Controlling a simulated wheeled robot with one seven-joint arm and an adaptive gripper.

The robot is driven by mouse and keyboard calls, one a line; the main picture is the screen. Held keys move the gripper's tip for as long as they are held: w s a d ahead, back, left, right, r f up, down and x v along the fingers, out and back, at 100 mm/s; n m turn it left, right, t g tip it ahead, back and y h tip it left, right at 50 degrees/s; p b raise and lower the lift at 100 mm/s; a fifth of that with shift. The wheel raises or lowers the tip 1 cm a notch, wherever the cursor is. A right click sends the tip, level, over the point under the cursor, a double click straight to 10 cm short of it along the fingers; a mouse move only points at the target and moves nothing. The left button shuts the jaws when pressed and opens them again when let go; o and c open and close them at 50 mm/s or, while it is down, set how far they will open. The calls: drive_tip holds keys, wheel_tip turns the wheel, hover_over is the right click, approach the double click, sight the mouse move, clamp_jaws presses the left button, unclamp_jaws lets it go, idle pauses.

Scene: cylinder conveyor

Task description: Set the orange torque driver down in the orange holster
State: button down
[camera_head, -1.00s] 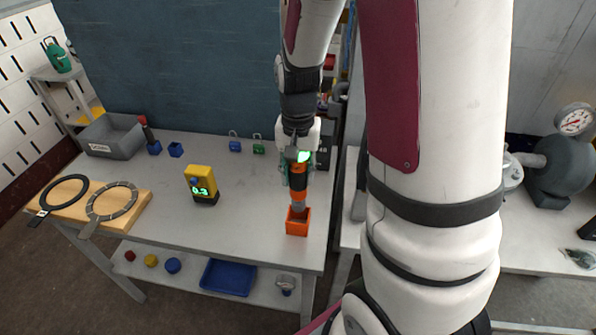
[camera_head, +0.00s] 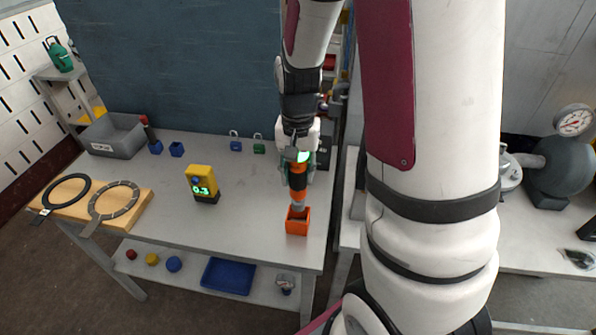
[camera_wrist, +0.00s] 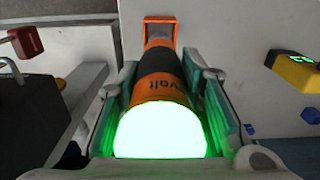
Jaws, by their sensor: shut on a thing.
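The orange torque driver (camera_head: 298,182), with a black band and a grey lower part, stands about upright in my gripper (camera_head: 298,168). My gripper is shut on its upper body. The orange holster (camera_head: 297,227) is an open-topped box near the front right corner of the table. The driver's lower end is at the holster's opening; how deep it sits is hard to tell. In the wrist view the driver (camera_wrist: 160,85) lies between both fingers, its glowing green-white end towards the camera, and the holster rim (camera_wrist: 160,20) frames its far end.
A yellow meter (camera_head: 202,184) stands left of the holster. Blue (camera_head: 236,145) and green (camera_head: 259,148) padlocks lie near the back. A grey bin (camera_head: 113,135) and a wooden board (camera_head: 130,207) with rings are at the left. The table between meter and holster is clear.

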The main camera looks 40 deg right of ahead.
sight(298, 197)
drive_tip(key=shift+f+b, duration=1.15)
drive_tip(key=shift+f, duration=1.55)
drive_tip(key=shift+f+b, duration=0.75)
drive_tip(key=shift+f, duration=0.85)
drive_tip(key=c, duration=1)
unclamp_jaws()
